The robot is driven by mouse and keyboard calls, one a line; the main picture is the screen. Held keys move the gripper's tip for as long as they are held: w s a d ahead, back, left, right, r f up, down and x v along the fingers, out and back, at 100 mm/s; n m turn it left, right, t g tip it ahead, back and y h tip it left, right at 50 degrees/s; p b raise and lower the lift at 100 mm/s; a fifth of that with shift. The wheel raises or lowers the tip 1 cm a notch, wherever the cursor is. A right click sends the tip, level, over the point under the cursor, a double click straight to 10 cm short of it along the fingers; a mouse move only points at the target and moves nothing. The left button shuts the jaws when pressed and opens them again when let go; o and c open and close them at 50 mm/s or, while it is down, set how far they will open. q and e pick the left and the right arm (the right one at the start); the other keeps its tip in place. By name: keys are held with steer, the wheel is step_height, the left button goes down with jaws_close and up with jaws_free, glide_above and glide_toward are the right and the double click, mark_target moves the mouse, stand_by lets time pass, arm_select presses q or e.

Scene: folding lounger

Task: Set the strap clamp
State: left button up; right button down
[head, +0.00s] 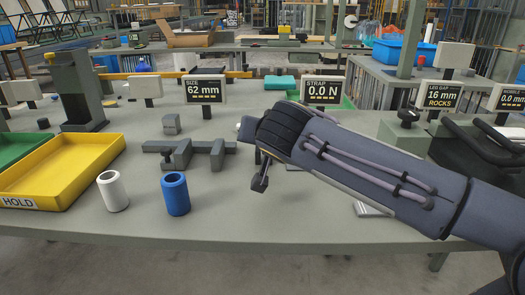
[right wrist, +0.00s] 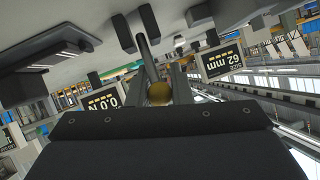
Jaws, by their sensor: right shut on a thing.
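My right gripper (head: 262,172) comes in from the right, above the middle of the bench behind its front edge. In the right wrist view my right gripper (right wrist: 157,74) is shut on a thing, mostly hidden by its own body. A dark bar (right wrist: 148,42) and a brass-coloured round part (right wrist: 158,93) show at its fingers; I cannot tell which is gripped. The strap display (head: 322,92) reads 0.0 N and stands behind my right wrist. It also shows in the right wrist view (right wrist: 105,105). No strap clamp is clearly recognisable. My left gripper is not in view.
A grey slotted fixture (head: 190,152) lies left of my right gripper. A white cup (head: 113,191) and a blue cup (head: 175,194) stand at the front left, beside the yellow HOLD tray (head: 62,178). The size display (head: 205,90) reads 62 mm. The front middle bench is clear.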

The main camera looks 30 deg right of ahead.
stand_by(0.5)
steer(key=c, duration=1.3)
jaws_free()
steer(key=p+v, duration=0.1)
steer(key=v, duration=0.7)
